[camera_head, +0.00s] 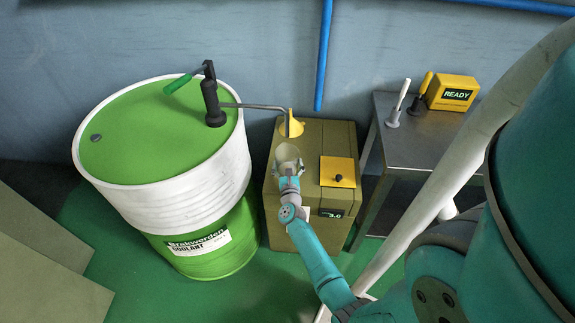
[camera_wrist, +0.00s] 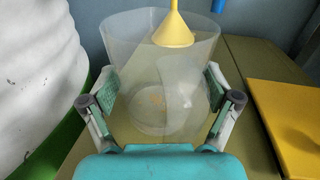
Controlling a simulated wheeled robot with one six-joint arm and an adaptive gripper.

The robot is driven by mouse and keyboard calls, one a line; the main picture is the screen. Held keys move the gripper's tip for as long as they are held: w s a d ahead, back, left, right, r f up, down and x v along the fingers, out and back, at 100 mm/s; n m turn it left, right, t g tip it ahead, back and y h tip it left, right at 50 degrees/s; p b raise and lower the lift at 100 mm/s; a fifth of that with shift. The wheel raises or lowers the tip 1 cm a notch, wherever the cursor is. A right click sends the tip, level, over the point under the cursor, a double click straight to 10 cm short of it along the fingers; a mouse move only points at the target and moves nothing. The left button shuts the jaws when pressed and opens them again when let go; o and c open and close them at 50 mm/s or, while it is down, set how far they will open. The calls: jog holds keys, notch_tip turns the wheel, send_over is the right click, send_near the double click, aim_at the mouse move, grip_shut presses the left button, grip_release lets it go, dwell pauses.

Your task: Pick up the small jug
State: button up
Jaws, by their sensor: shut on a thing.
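The small jug (camera_wrist: 160,75) is a clear, see-through vessel that widens toward its open top. In the head view the jug (camera_head: 288,153) is at the left side of the olive cabinet's top. My gripper (camera_wrist: 160,103) has one finger pad on each side of the jug and is shut on it. In the head view my gripper (camera_head: 289,172) reaches the jug from the front. The jug looks upright. I cannot tell whether its base touches the cabinet top. The yellow funnel (camera_wrist: 174,28) shows at the jug's mouth in the wrist view.
The olive cabinet (camera_head: 312,133) has a yellow plate (camera_head: 338,171) with a black knob right of the jug. A green and white drum (camera_head: 190,150) with a hand pump (camera_head: 212,100) stands left. A metal table (camera_head: 425,140) with a yellow READY box (camera_head: 452,93) stands right.

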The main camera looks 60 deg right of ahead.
notch_tip(320, 180, up, 10)
jog(key=shift+f, duration=0.15)
dwell(1.0)
dwell(3.0)
